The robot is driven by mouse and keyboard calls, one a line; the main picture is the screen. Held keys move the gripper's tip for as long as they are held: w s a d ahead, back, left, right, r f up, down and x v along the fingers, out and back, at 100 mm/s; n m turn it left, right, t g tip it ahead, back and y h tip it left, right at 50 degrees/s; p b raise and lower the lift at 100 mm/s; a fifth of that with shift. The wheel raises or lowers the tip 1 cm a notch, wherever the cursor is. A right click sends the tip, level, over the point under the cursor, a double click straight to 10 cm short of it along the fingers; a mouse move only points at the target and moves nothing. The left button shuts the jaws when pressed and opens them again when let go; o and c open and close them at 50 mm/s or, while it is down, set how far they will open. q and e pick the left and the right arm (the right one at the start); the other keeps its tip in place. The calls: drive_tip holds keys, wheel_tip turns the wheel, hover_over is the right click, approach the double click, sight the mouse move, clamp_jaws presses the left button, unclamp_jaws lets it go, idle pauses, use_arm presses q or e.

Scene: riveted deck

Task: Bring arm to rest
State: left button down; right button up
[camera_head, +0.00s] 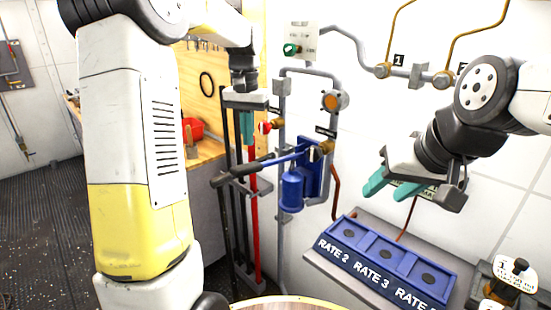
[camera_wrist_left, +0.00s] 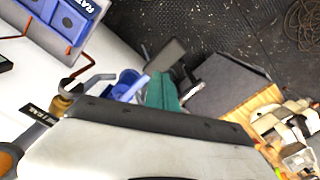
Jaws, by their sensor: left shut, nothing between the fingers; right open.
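My left arm comes in from the left in the head view, and its gripper (camera_head: 247,128) points down beside the grey pipes. Its teal fingers are shut and empty. They also show in the left wrist view (camera_wrist_left: 164,92). My right gripper (camera_head: 388,188) is at the right, with its teal fingers apart and nothing between them. It hangs in front of the white wall, above the blue tray, clear of it.
A blue pump (camera_head: 292,190) with a long handle is near my left gripper. A blue tray (camera_head: 352,262) marked with rates sits on a grey ledge at the lower right. A wooden bench (camera_head: 206,150) with a red bin (camera_head: 194,128) stands behind my left arm. Dark floor (camera_head: 45,220) is open at the left.

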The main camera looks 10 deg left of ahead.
use_arm(q)
drive_tip(key=shift+r, duration=0.15)
drive_tip(key=shift+s+r, duration=0.15)
drive_tip(key=shift+s, duration=0.05)
drive_tip(key=s+d+r+n+t+h, duration=0.1)
drive_tip(key=s+t, duration=0.5)
drive_tip(key=s, duration=1.8)
drive_tip(key=shift+d+h, duration=0.6)
